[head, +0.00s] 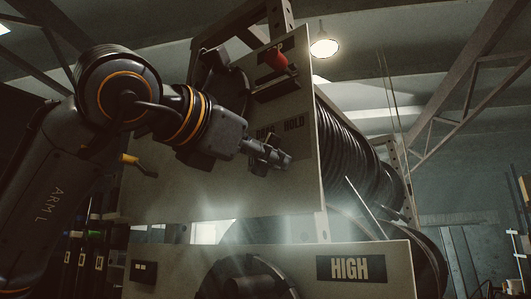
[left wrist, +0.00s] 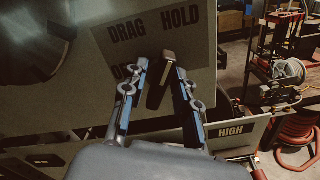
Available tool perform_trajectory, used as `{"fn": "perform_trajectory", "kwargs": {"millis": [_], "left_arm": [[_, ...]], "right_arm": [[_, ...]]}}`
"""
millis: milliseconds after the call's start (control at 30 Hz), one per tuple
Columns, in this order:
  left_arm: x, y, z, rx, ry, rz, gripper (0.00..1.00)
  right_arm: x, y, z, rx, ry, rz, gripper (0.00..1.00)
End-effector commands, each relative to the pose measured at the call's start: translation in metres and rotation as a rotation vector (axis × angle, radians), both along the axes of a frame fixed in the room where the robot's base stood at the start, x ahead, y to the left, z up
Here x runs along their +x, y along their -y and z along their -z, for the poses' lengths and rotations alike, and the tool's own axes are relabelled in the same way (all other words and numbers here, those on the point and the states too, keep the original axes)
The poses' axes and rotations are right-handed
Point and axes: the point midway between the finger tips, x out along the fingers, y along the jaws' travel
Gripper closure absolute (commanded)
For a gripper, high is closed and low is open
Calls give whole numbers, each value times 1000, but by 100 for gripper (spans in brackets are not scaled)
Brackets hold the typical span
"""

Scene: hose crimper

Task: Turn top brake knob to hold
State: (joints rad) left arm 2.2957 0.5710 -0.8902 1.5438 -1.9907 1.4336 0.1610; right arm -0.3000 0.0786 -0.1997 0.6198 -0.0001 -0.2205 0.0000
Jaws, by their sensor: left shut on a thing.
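The top brake panel (head: 170,190) is a pale upright plate with dark labels reading DRAG and HOLD. In the left wrist view the panel (left wrist: 190,80) shows DRAG at left, HOLD at right and a partly covered label below. The top brake knob (left wrist: 158,88) is a narrow bar with a tan end, between my left fingers. Its tip points up between DRAG and HOLD. My left gripper (head: 272,153) is closed around the knob in front of the panel; in the left wrist view the gripper (left wrist: 157,68) has a finger on each side. My right gripper is not in view.
A lower panel (head: 395,258) labelled HIGH carries a dark round part (head: 245,280). A red handle (head: 277,58) sits high on the upper panel. Coiled dark hose (head: 355,145) is behind it at right. A shelf with a reel (left wrist: 287,70) stands further off.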

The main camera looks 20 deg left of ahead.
Motion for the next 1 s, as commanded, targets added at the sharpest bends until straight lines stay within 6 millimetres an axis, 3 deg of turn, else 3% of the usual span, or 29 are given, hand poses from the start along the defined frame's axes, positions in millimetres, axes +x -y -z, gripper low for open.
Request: {"fn": "perform_trajectory", "kwargs": {"millis": [433, 467, 500, 833, 1000], "left_arm": [[-1, 0, -1, 11, 7, 1, 100], [-1, 0, -1, 11, 7, 1, 67], [-1, 0, -1, 11, 7, 1, 63], [-3, -1, -1, 10, 6, 0, 63], [-22, -8, -1, 9, 8, -1, 63]], "right_arm": [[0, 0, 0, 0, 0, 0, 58], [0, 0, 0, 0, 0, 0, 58], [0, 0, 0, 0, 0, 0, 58], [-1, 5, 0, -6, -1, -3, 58], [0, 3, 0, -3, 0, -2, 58]]}}
